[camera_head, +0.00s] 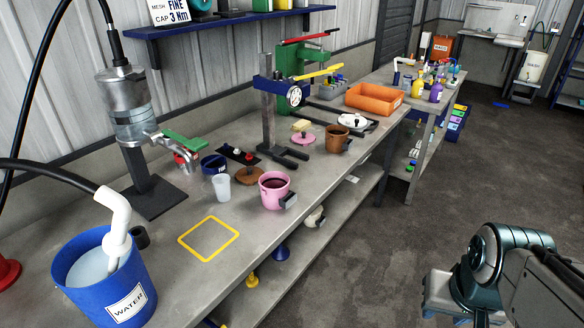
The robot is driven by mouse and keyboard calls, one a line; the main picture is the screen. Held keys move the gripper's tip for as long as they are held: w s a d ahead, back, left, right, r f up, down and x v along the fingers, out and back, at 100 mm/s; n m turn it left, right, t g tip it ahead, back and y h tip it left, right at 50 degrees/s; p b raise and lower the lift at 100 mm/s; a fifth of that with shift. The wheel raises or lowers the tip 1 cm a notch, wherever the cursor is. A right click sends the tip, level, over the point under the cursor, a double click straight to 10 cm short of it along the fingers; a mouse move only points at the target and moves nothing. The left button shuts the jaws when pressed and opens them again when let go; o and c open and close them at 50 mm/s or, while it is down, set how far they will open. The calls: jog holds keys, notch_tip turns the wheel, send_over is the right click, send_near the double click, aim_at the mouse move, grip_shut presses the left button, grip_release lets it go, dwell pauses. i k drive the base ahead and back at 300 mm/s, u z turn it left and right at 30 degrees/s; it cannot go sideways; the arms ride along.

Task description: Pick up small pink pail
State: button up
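The small pink pail (270,197) stands upright on the grey metal workbench, near its front edge and left of the picture's middle. It has a dark inside and a grey block-like grip (289,201) on its right side, facing the bench edge. Part of my arm shows at the lower right, over the floor and well apart from the pail. I cannot make out my gripper's fingers in this view.
A white cup (222,187) and a brown lid (249,175) stand close to the pail. A brown pail (337,139) and a black-based stand (268,115) are behind it. A blue water bucket (88,301) is at lower left. The floor right of the workbench (165,270) is open.

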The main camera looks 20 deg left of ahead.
aim_at(274, 185)
jog(key=u, duration=0.6)
jog(key=i, duration=0.8)
jog(key=u, duration=1.3)
jog(key=i, duration=0.35)
jog(key=u, duration=0.25)
